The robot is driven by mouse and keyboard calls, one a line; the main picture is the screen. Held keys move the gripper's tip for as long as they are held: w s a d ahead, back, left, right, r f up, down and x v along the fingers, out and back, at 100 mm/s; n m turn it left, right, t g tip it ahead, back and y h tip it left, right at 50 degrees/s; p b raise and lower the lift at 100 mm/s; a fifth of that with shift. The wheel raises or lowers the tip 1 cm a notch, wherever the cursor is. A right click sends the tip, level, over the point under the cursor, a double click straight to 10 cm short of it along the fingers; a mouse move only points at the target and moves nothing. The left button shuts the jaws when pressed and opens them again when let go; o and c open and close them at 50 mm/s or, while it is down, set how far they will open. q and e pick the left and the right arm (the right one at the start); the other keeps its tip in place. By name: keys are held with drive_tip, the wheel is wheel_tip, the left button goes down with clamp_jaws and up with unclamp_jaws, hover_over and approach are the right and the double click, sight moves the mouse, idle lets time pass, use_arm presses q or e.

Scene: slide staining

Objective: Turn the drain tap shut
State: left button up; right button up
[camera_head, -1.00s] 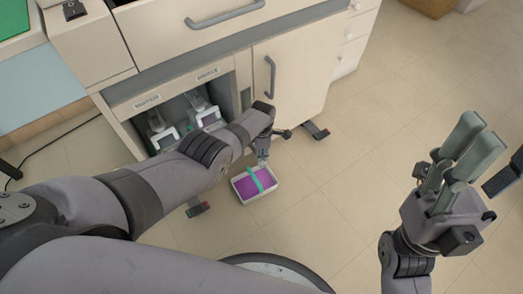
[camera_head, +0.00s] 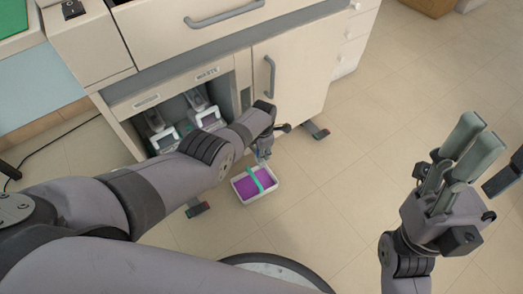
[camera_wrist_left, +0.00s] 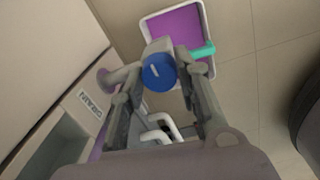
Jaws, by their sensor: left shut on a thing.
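The drain tap has a round blue knob (camera_wrist_left: 158,72) with a pale mark on its face, on a grey body beside the cabinet. My left gripper (camera_wrist_left: 158,78) is shut on the blue knob, one finger on each side. In the head view my left gripper (camera_head: 263,150) is low at the cabinet front, and the wrist partly hides the tap. A white tray (camera_head: 261,197) with purple contents and a green strip across it lies on the floor just below the tap. My right gripper (camera_head: 474,140) is empty and open, raised over the floor at right.
The cabinet (camera_head: 295,75) has a drawer above and a door with a grey handle (camera_head: 270,75). White-handled containers (camera_head: 208,117) stand in its open bay. The cabinet's foot (camera_head: 316,130) juts out near my left wrist.

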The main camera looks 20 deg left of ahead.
use_arm(q)
drive_tip(key=shift+s+f, duration=0.1)
drive_tip(key=shift+s, duration=0.05)
drive_tip(key=o, duration=1.2)
drive_tip(key=shift+r, duration=0.25)
drive_tip(key=shift+d+r, duration=0.1)
drive_tip(key=shift+r, duration=0.35)
wheel_tip(320, 180, up, 11)
drive_tip(key=shift+s+d+f, duration=0.1)
drive_tip(key=shift+s+f, duration=0.05)
